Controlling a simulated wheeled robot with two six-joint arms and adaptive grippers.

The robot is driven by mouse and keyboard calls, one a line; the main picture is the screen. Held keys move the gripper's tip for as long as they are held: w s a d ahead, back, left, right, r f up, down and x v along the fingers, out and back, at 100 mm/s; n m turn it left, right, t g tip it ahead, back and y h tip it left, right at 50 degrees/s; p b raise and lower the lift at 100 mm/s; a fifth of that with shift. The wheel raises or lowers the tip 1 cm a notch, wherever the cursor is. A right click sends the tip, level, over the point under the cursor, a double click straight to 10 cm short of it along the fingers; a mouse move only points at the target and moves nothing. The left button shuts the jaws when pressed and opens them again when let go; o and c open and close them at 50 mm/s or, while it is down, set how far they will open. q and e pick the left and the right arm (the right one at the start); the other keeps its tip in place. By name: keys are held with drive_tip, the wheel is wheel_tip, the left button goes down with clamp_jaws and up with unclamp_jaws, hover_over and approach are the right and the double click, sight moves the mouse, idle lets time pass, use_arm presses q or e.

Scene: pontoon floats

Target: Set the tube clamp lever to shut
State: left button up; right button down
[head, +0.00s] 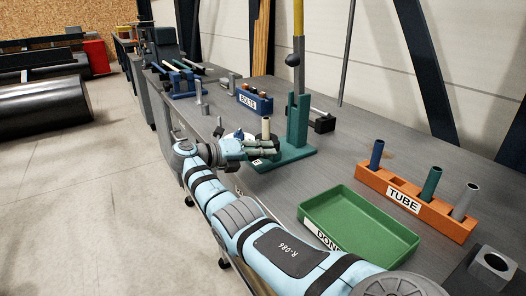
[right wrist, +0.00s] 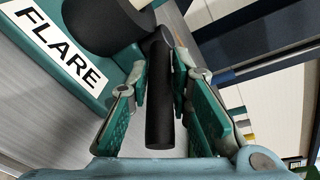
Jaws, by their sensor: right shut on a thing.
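The teal flaring stand (head: 296,152) is on the bench, with an upright yellow lever (head: 298,20) and a black ball knob (head: 292,60). A beige upright tube (head: 266,128) shows at its near left side. My right gripper (head: 245,148) is at the stand's left front. In the right wrist view my right gripper (right wrist: 160,95) has its teal fingers on both sides of a dark round bar, which looks like the clamp lever (right wrist: 159,110). The bar runs to a larger black round part (right wrist: 100,25) by the FLARE label (right wrist: 60,45). The clamp's jaws are hidden. My left gripper is out of view.
A green tray (head: 398,240) marked DONE and an orange rack (head: 448,220) marked TUBE, with three tubes, are at the right. A black block (head: 323,124) lies right of the stand.

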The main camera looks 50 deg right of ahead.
drive_tip(key=c, duration=1.4)
unclamp_jaws()
drive_tip(key=shift+c, duration=0.2)
drive_tip(key=shift+v, duration=3.75)
